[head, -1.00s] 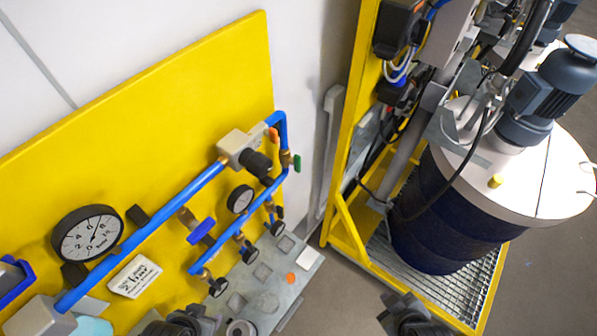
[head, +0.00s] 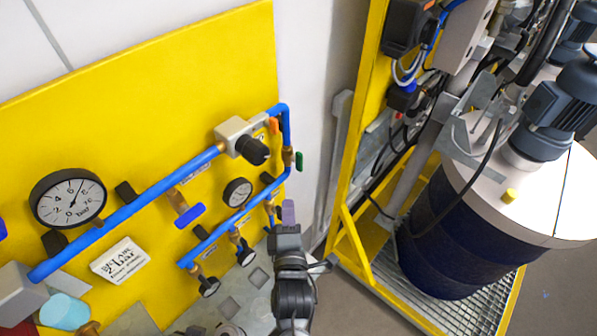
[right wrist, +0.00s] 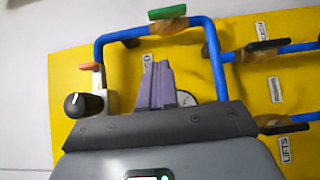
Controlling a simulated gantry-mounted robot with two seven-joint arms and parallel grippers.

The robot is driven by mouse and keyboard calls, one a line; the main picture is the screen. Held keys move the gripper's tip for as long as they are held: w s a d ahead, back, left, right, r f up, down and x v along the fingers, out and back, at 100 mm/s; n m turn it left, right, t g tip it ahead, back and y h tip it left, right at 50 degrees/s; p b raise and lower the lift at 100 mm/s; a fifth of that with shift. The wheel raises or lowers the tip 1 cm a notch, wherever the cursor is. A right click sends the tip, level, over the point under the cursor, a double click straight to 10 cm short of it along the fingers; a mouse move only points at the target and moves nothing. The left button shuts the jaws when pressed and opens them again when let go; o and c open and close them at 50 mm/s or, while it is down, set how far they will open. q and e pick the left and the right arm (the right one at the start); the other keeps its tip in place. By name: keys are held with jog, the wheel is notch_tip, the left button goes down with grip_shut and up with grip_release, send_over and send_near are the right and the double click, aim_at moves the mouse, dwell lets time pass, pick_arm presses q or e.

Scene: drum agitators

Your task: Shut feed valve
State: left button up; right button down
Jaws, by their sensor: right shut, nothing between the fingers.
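The blue pipework (head: 135,215) on the yellow panel carries several valves; I cannot tell by label which is the feed valve. A green-handled valve (head: 299,160) sits on the right vertical pipe, and its handle tops the right wrist view (right wrist: 167,12). An orange handle (head: 273,126) is by the grey regulator (head: 236,133). A blue-handled valve (head: 190,215) hangs below the main pipe. Black-handled valves (head: 208,286) line the lower pipe. My right gripper (head: 289,212) is shut and empty, below the green handle; its purple fingers (right wrist: 157,85) point at the panel. My left gripper is out of view.
A large gauge (head: 68,198) and a label plate (head: 119,262) are at left on the yellow panel (head: 120,130). A small gauge (head: 237,192) is between the pipes. A yellow frame (head: 350,150) holding a dark drum (head: 440,235) stands at right.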

jog(key=p, duration=0.2)
send_near(297, 158)
jog(key=w+a, duration=0.3)
jog(key=shift+w+d+p, duration=0.8)
jog(key=shift+w+d, duration=0.45)
jog(key=shift+w, duration=0.1)
